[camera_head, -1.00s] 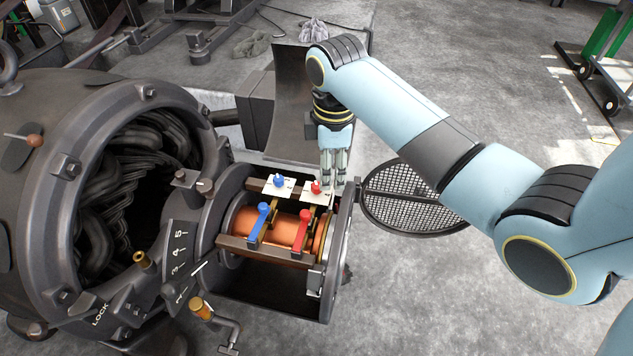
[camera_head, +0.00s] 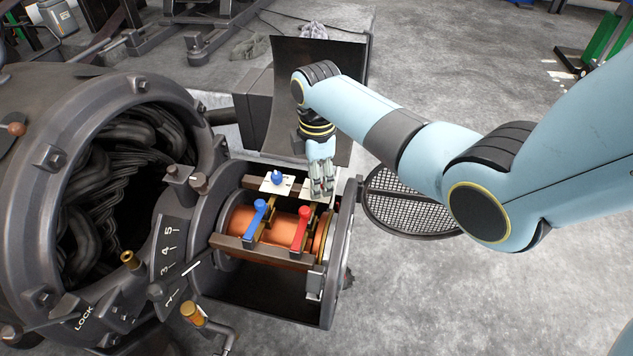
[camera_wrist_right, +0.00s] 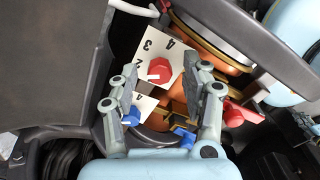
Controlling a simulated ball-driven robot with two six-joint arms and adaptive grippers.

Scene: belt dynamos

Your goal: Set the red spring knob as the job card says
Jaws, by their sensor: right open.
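My left gripper is out of view. No job card can be made out.
A blue knob (camera_head: 277,177) on its own white plate stands just left. A blue lever (camera_head: 257,218) and a red lever (camera_head: 302,230) rise in front, over the copper drum (camera_head: 275,226). The dark housing rim (camera_head: 340,245) is close on the right.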

